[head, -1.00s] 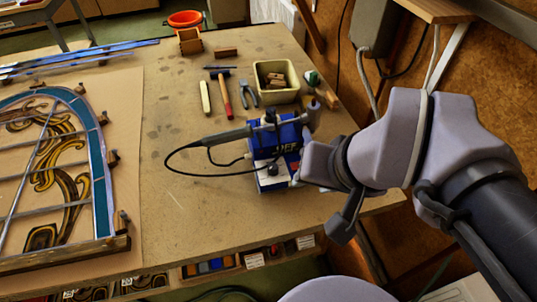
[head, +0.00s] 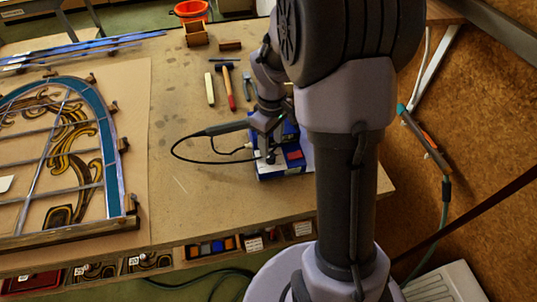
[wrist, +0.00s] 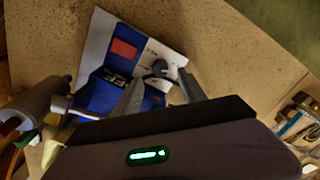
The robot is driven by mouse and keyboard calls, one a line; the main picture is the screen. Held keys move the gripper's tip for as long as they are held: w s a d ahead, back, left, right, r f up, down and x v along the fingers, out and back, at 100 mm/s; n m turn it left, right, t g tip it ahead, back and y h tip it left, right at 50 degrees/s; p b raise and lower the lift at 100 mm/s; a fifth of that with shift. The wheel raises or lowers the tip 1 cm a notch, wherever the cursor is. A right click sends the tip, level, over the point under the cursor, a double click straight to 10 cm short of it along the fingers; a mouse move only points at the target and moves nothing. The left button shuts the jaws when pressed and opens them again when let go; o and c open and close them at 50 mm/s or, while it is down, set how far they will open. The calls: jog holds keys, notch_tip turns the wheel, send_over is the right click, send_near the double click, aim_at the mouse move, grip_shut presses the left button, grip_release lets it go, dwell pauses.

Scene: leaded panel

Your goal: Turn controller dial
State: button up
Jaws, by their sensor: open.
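The controller is a blue box (head: 282,171) with a white sloped face near the front right of the workbench. It also shows in the wrist view (wrist: 98,95), with a red switch (wrist: 124,50) and a dark round dial (wrist: 160,66) on its white face. In the head view the dial (head: 270,157) shows just under my gripper (head: 267,144). In the wrist view my gripper (wrist: 162,78) is open, its two fingers reaching toward the dial from either side. I cannot tell whether they touch it. My arm hides part of the box's back in the head view.
A soldering iron (head: 226,128) with a looping black cable lies left of the controller. A hammer (head: 229,88) and pliers (head: 248,85) lie behind. The leaded panel (head: 60,160) fills the bench's left. Bare bench lies between panel and controller.

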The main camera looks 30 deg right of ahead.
aim_at(271, 155)
notch_tip(271, 155, down, 5)
jog(key=shift+b, duration=0.55)
jog(key=shift+c, duration=0.4)
grip_shut()
